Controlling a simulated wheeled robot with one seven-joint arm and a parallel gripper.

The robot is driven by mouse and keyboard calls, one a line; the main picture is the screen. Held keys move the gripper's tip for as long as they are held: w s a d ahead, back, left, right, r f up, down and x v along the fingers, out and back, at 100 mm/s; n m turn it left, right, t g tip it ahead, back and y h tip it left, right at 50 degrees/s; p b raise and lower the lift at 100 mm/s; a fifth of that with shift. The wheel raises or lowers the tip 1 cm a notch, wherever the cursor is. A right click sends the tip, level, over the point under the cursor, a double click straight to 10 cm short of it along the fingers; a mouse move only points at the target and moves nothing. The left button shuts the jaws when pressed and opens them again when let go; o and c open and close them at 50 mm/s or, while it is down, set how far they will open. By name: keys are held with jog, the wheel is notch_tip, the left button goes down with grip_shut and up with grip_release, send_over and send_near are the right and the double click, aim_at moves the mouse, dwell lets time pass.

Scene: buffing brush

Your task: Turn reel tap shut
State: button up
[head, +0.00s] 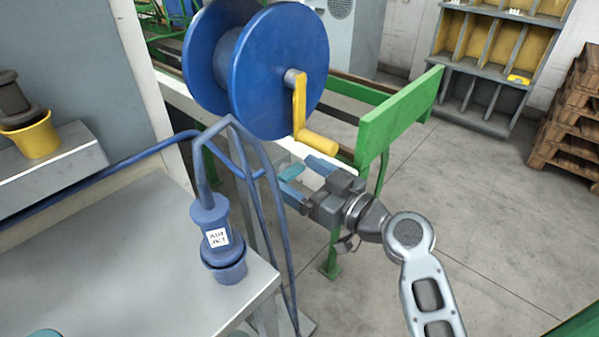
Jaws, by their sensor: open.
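The blue reel (273,80) stands at the top middle on a green frame, with a yellow crank (300,106) on its near face. My gripper (297,175) is below the crank, its fingers pointing left and spread apart. A small teal piece (291,172), perhaps the reel tap's handle, shows between the fingertips. I cannot tell whether either finger touches it. The tap's body is not clearly visible, and the handle's angle is hard to read.
Blue hoses (262,190) hang just left of my gripper. Open floor (490,220) lies to the right, before pallets (570,125).

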jog(key=shift+w+a, duration=0.2)
jog(key=shift+a, duration=0.1)
jog(key=c, duration=1.1)
jog(key=shift+o, duration=0.2)
